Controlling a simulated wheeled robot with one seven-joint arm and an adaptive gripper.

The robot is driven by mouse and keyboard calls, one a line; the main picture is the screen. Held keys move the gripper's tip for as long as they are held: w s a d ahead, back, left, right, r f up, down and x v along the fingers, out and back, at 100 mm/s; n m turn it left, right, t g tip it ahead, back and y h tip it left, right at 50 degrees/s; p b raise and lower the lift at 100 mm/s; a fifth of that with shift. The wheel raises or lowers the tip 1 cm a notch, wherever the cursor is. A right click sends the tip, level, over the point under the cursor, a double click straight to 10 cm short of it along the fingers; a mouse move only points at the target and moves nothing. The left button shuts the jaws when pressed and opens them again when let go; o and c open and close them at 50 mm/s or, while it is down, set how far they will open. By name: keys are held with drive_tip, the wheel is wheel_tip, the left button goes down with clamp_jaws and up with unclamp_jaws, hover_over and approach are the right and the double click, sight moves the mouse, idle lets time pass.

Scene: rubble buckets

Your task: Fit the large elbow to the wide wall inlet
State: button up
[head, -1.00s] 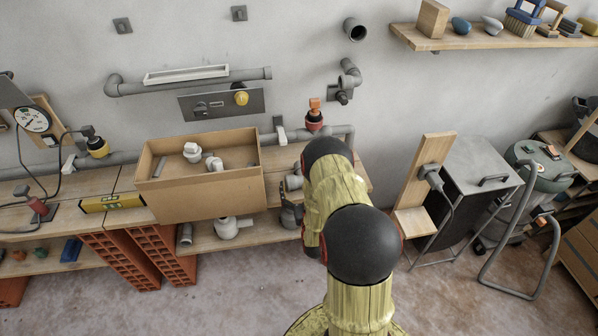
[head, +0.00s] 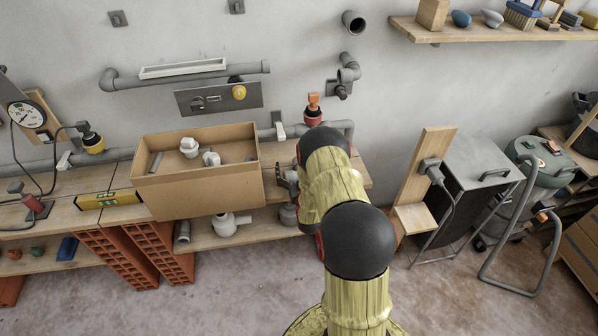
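The wide wall inlet appears to be the open grey pipe mouth (head: 353,22) high on the wall; nothing is fitted in it. My gripper (head: 287,180) is partly hidden by my arm, at the bench edge right of the cardboard box. I cannot tell whether its fingers are open or holding something. A grey fitting (head: 288,214) shows just below it, partly hidden; I cannot tell whether it is the large elbow. Two pale fittings lie in the box, a left one (head: 189,147) and a right one (head: 211,158). Another pale fitting (head: 228,224) sits on the lower shelf.
The cardboard box (head: 200,190) stands on the bench. A grey bent pipe (head: 348,72) is on the wall below the inlet. A red-orange valve (head: 313,110) rises near my arm. A wall shelf (head: 480,33) is at upper right. An upright wooden board (head: 428,165) stands right of my arm.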

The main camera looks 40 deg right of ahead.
drive_tip(key=c, duration=1)
drive_tip(key=shift+c, duration=0.7)
